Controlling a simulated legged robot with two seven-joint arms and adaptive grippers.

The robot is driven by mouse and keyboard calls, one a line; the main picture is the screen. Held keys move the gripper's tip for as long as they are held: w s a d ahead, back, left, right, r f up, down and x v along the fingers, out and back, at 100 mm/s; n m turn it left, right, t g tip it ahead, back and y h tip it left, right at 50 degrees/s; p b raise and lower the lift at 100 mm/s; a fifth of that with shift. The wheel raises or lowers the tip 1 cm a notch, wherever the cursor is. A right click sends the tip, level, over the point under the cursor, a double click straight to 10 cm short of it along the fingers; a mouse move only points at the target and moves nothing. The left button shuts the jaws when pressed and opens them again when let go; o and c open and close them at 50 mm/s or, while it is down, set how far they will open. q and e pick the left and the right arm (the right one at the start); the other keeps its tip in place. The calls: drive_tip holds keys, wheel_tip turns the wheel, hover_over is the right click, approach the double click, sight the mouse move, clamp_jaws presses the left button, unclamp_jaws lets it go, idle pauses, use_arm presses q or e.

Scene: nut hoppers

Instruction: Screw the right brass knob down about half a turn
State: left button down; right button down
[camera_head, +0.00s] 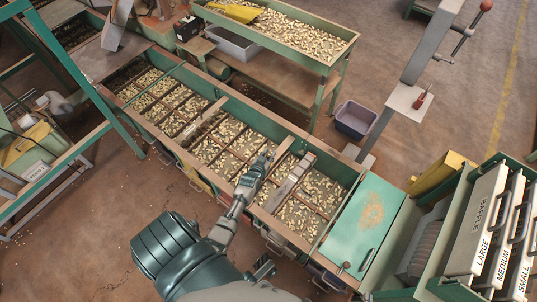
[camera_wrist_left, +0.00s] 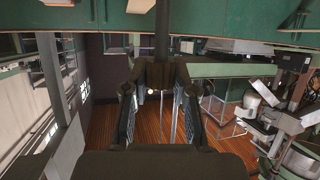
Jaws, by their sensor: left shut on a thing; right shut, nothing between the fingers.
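My left gripper (camera_head: 265,158) reaches over the front edge of the long nut hopper (camera_head: 232,185), beside a cross divider. In the left wrist view, its two dark fingers (camera_wrist_left: 160,98) are closed in on something. My right gripper (camera_head: 265,268) appears low in front of the hopper, small and dark, shut and empty. No other brass knob can be made out clearly.
A metal plate (camera_head: 290,184) lies across the hopper just right of my left gripper. A labelled grey cabinet (camera_head: 485,215) stands at right. A purple bin (camera_head: 356,119) sits behind.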

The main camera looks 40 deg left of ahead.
use_arm(q)
drive_tip(key=c, duration=0.9)
unclamp_jaws()
drive_tip(key=shift+s, duration=0.1)
drive_tip(key=v, duration=1.2)
drive_tip(key=shift+d, duration=0.1)
